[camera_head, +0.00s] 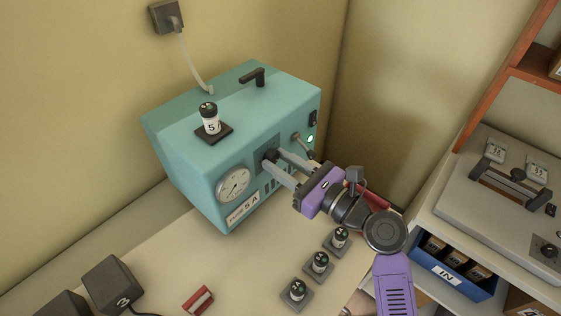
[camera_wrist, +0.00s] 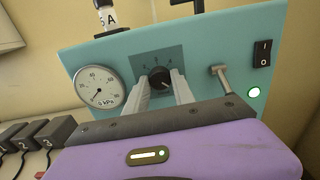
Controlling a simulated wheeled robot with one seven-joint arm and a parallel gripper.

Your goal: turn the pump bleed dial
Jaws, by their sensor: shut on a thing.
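The pump is a teal box (camera_head: 180,150) with a round pressure gauge (camera_head: 233,184) on its front; the gauge also shows in the wrist view (camera_wrist: 98,88). The bleed dial is a black knob (camera_wrist: 159,78) on a darker square plate with numbers around it. In the head view the dial (camera_head: 270,156) is partly hidden by my fingers. My gripper (camera_head: 274,159) reaches the front from the right, its two grey fingers on either side of the knob and shut on it. In the wrist view the fingers of my gripper (camera_wrist: 160,92) flank the knob.
A metal lever (camera_wrist: 221,78), a black rocker switch (camera_wrist: 262,53) and a lit green lamp (camera_wrist: 254,92) sit right of the dial. A blue IN bin (camera_head: 450,281) is at right.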

